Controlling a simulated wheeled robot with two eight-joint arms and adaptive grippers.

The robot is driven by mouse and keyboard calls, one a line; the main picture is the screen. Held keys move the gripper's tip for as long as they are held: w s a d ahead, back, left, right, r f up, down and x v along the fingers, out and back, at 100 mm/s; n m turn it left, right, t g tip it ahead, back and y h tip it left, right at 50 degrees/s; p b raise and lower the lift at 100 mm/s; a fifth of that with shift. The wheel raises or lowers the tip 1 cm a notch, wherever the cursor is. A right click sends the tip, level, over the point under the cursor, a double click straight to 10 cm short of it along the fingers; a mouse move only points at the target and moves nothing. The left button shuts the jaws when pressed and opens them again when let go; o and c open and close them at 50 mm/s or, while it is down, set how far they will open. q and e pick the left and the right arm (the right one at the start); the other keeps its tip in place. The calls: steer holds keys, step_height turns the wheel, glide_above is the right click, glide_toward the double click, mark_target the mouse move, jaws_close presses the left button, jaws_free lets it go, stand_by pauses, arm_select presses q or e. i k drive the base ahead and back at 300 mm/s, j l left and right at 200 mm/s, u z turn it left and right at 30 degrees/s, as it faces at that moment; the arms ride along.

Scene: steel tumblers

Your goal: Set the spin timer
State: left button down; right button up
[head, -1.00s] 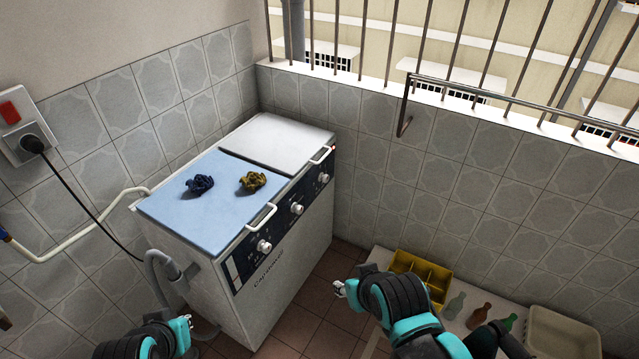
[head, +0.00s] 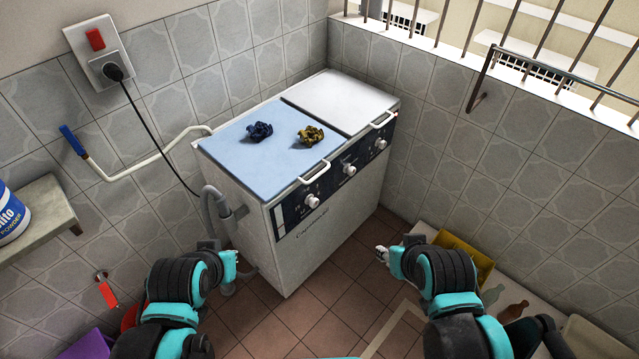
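A white twin-tub washing machine (head: 330,232) stands in the corner with a blue lid (head: 240,152) and a white lid (head: 345,98), both closed. Its dark front panel (head: 331,185) carries three white knobs: a near knob (head: 312,201), a middle knob (head: 349,169) and a far knob (head: 381,143) below the white lid. The panel lettering is too small to read. My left gripper (head: 240,264) is low by the machine's near left corner. My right gripper (head: 381,255) is in front of the machine, apart from the knobs. Neither visibly holds anything; their finger gaps are unclear.
A grey hose (head: 212,197) runs down the machine's left side. A yellow crate (head: 468,258) and bottles (head: 512,311) are at right. Tiled floor (head: 330,325) is clear in front.

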mark_target(381, 145)
steer(key=i+l+z, duration=0.2)
steer(key=l, duration=0.25)
steer(key=i+l+z, duration=0.2)
steer(key=l, duration=0.25)
steer(key=l+z, duration=0.2)
steer(key=l, duration=0.25)
steer(key=i+l+z, duration=0.15)
steer(key=i+l, duration=0.15)
steer(key=i+l+z, duration=0.2)
steer(key=l, duration=0.2)
